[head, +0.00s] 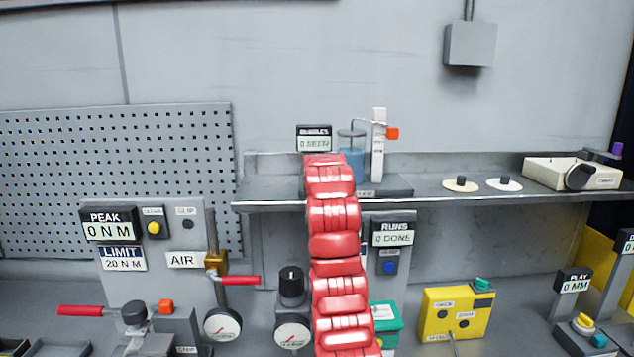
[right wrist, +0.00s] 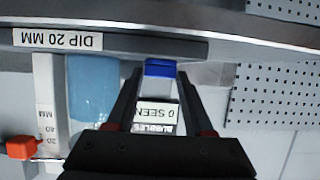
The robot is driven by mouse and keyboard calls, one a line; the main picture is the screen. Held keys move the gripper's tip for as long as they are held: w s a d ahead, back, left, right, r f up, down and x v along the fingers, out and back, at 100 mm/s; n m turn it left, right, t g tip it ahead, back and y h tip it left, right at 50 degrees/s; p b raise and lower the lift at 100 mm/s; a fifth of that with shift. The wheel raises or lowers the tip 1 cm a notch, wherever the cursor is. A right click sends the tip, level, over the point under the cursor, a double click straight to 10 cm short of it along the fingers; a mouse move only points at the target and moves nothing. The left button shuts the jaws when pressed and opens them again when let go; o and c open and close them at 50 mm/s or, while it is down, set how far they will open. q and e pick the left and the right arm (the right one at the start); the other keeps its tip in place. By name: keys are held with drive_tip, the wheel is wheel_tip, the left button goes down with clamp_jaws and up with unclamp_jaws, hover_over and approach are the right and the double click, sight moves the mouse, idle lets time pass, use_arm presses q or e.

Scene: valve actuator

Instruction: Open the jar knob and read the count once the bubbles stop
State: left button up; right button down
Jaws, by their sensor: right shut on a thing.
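The jar (head: 352,160) holds pale blue liquid and stands on the wall shelf, partly hidden by my red right arm (head: 338,245). In the right wrist view, which is upside down, the jar (right wrist: 93,88) is left of my right gripper (right wrist: 160,74). That gripper is shut on a blue knob (right wrist: 159,67) with a pale body, apparently the jar knob. The bubbles display (head: 314,140) reads 0 SEEN; it also shows between the fingers in the wrist view (right wrist: 155,113). I cannot make out any bubbles. In the head view the right gripper is hidden. My left gripper is not in view.
A white scale post (head: 378,145) with an orange knob (head: 392,133) stands right of the jar. The shelf (head: 430,188) holds two pale discs and a cream box (head: 570,172) further right. Below are a gauge panel (head: 165,240) with red levers and a yellow box (head: 458,312).

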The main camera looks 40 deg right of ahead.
drive_tip(key=shift+c, duration=1.4)
unclamp_jaws()
drive_tip(key=shift+s+a+r+b, duration=0.1)
drive_tip(key=shift+s+a+b, duration=0.15)
drive_tip(key=shift+s+b, duration=0.15)
drive_tip(key=b+v, duration=0.6)
drive_tip(key=v, duration=1)
drive_tip(key=shift+r, duration=0.2)
drive_tip(key=shift+s+a+r, duration=0.1)
drive_tip(key=shift+r, duration=0.05)
